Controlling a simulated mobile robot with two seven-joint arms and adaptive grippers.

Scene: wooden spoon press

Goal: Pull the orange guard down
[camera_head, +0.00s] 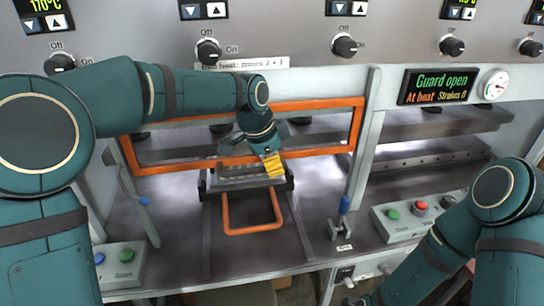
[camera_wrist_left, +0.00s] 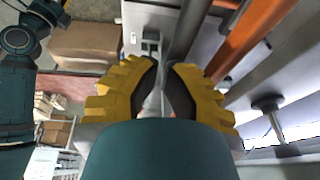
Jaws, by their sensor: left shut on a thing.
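The orange guard (camera_head: 320,153) is a wide rectangular frame across the front of the middle press opening in the head view. My left gripper (camera_head: 272,165) has yellow fingers and is at the guard's lower bar, right of its middle.
A dark tray with an orange loop handle (camera_head: 252,231) sits below the guard. The display (camera_head: 437,85) reads "Guard open". A blue-handled lever (camera_head: 343,206) stands to the right, near a button box (camera_head: 405,219). Another button box (camera_head: 120,265) is at lower left.

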